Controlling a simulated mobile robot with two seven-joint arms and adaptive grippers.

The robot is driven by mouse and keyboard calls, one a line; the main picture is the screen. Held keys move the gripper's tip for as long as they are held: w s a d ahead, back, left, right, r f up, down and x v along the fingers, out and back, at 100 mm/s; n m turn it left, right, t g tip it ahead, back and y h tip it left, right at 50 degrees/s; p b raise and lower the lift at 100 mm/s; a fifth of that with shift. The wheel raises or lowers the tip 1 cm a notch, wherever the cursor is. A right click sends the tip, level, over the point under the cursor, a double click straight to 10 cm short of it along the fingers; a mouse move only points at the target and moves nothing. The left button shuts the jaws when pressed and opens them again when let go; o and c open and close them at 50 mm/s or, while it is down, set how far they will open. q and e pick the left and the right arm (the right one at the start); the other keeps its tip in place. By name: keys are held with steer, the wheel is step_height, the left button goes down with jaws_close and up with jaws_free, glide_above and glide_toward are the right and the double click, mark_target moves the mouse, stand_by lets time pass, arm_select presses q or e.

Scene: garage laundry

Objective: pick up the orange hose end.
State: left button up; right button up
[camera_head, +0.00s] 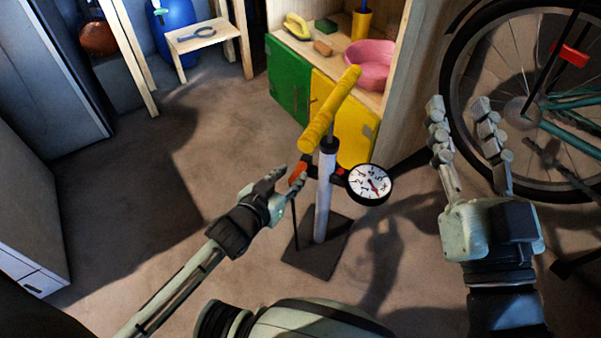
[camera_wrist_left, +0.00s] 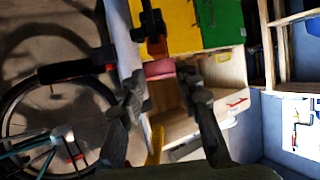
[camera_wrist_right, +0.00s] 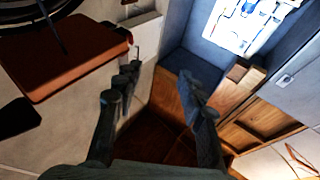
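The orange hose end (camera_head: 298,173) is at the side of a floor pump with a white barrel (camera_head: 324,195), a yellow handle (camera_head: 331,110) and a round gauge (camera_head: 370,184). My left gripper (camera_head: 286,183) is right beside the hose end, its fingers pointing toward it. In the left wrist view the orange hose end (camera_wrist_left: 157,47) shows just beyond the open fingers (camera_wrist_left: 162,88), roughly between them. I cannot tell whether they touch it. My right gripper (camera_head: 460,118) is open and empty, right of the pump. Its spread fingers also show in the right wrist view (camera_wrist_right: 160,88).
The pump stands on a dark base plate (camera_head: 318,250). A bicycle wheel (camera_head: 525,95) is close behind my right gripper. A wooden shelf unit (camera_head: 408,45) with a pink basin (camera_head: 370,62) stands behind the pump. The floor at left (camera_head: 150,210) is clear.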

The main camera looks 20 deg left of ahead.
mark_target(298, 172)
arm_select(q)
steer(key=b+x, duration=0.1)
steer(key=x, duration=0.2)
steer(key=f+b+x, duration=0.1)
steer(key=x, duration=0.2)
steer(key=shift+a+f, duration=0.1)
steer(key=shift+f, duration=0.15)
steer(key=shift+w+f, duration=0.1)
steer(key=shift+w, duration=0.4)
jaws_close()
arm_select(e)
steer(key=shift+s+d+r+t+y, duration=0.2)
steer(key=shift+s+r+t, duration=0.1)
steer(key=shift+r+t, duration=0.4)
steer(key=shift+s+d+r+t+y, duration=0.1)
steer(key=shift+s+d+r+t, duration=0.2)
steer(key=shift+r+t, duration=0.4)
steer(key=shift+s+d+r+t+y, duration=0.1)
steer(key=shift+s+r+t, duration=0.35)
steer(key=shift+r, duration=0.45)
